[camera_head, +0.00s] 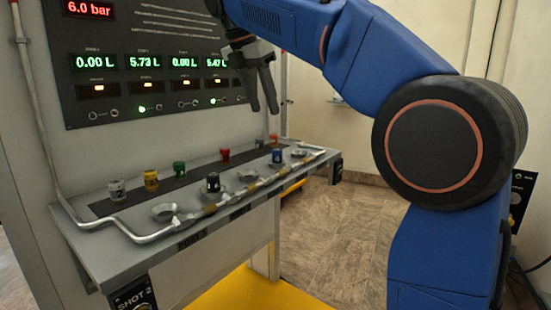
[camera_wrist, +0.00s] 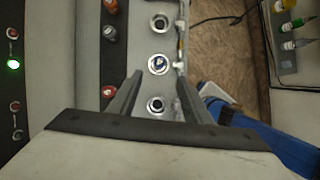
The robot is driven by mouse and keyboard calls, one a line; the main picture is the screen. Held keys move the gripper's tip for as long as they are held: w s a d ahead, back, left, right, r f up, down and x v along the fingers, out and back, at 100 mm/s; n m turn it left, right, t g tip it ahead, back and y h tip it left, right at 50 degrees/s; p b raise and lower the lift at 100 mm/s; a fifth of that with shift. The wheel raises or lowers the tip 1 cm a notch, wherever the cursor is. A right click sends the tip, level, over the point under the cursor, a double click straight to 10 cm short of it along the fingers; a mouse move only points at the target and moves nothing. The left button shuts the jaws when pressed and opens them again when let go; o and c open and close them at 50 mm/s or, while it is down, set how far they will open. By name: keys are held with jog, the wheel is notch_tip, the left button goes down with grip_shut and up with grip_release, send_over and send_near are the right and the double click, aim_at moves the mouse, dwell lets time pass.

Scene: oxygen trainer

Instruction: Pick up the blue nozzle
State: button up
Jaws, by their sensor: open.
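The blue nozzle (camera_head: 277,156) stands upright in a socket toward the far end of the shelf's front row. In the wrist view the blue nozzle (camera_wrist: 158,64) shows from above, with a pale ring around it. My gripper (camera_head: 264,109) is above the shelf, pointing down, with its two fingers apart and nothing between them. In the wrist view my gripper (camera_wrist: 160,80) has its fingertips to either side of the line of sockets, just below the blue nozzle in the picture. The fingers do not touch it.
A dark nozzle (camera_head: 213,182) stands nearer in the front row. White (camera_head: 117,190), yellow (camera_head: 151,180), green (camera_head: 179,170) and red (camera_head: 225,155) nozzles stand on the back strip. A metal pipe (camera_head: 150,238) runs along the shelf's front. An empty socket (camera_wrist: 156,104) lies between my fingers' view.

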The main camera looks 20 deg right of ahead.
send_over(277, 149)
jog(key=s+a, duration=0.2)
notch_tip(277, 149, down, 7)
jog(key=shift+a+x, duration=0.15)
jog(key=shift+x, duration=1.2)
jog(key=shift+a+x, duration=0.2)
jog(key=shift+x, duration=1.2)
grip_shut()
